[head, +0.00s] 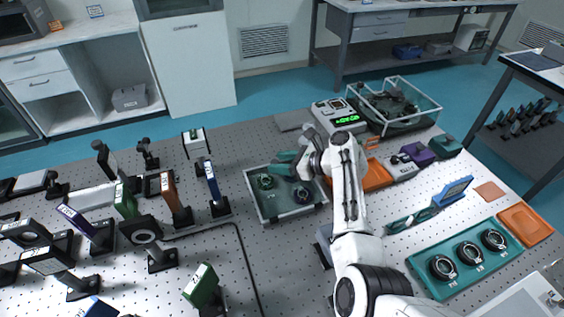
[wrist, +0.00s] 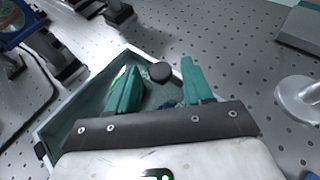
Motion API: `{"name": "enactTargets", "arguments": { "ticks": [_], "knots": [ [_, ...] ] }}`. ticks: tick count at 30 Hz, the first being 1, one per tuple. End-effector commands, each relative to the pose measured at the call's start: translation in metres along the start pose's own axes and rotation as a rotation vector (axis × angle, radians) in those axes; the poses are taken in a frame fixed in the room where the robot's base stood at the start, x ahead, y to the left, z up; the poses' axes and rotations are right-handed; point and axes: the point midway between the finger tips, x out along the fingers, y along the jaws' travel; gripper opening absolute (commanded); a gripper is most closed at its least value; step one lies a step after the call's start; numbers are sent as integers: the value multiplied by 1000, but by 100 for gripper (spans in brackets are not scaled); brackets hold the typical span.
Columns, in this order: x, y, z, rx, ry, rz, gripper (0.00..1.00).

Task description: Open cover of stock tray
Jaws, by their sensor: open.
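The stock tray (head: 262,215) is a shallow, pale-rimmed tray with a green inside on the perforated table, and dark round parts show in it. In the wrist view its rim (wrist: 84,106) runs beneath my gripper. A black round knob (wrist: 160,71) shows there between the fingertips, apparently on a clear cover. I cannot make out the cover's edges, but it looks closed. My gripper (head: 277,163) is over the tray's far side, its teal fingers open and empty. In the wrist view the fingers (wrist: 158,64) stand on either side of the knob; I cannot tell whether they touch it.
Several posted optics, including a blue one (head: 212,183), stand left of the tray. A meter with a green display (head: 338,117) and a glass-walled box (head: 410,124) are behind. An orange tray (head: 376,176) is at right. Bare table lies in front of the stock tray.

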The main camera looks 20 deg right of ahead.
Motion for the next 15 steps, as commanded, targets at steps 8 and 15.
{"name": "enactTargets", "arguments": {
  "ticks": [8,15],
  "knots": [
    [0,0,0,0,0,0,40],
    [0,0,0,1,0,0,17]
  ]
}}
